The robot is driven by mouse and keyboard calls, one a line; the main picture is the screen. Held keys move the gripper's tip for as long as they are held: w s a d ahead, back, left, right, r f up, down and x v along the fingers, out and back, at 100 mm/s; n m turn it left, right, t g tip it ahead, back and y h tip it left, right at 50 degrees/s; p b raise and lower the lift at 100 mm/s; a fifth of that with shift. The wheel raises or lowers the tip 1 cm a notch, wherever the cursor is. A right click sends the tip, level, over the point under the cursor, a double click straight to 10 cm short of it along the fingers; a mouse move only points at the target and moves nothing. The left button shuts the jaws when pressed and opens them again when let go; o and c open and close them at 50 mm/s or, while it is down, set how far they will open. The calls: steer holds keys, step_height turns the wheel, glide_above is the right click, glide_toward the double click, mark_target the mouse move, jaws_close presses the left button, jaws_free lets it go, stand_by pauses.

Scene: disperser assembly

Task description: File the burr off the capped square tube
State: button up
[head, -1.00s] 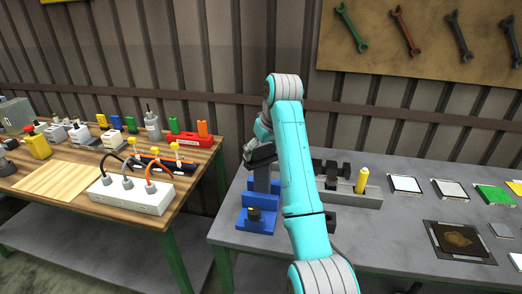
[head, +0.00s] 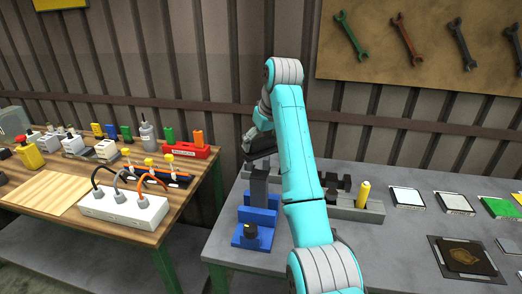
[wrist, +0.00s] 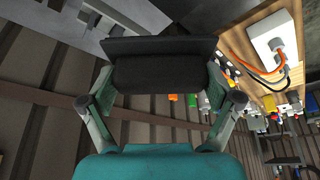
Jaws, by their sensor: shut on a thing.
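My gripper (head: 258,142) is shut on a black block-like tool (wrist: 160,68), which looks like the file. In the wrist view the tool lies across the jaws and fills the upper middle. In the head view it is right above a dark grey upright square post (head: 259,187), which looks like the capped square tube. The post stands in a blue fixture (head: 257,216). I cannot tell whether tool and post touch. The burr is too small to make out.
Right of the fixture, behind my arm, a grey holder (head: 345,208) carries a yellow peg (head: 363,194). Flat panels (head: 407,198) and a dark tray (head: 462,258) lie further right. A wooden table (head: 45,192) with a white power strip (head: 124,208) stands left, across a gap.

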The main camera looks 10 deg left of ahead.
steer(key=shift+r, duration=1.65)
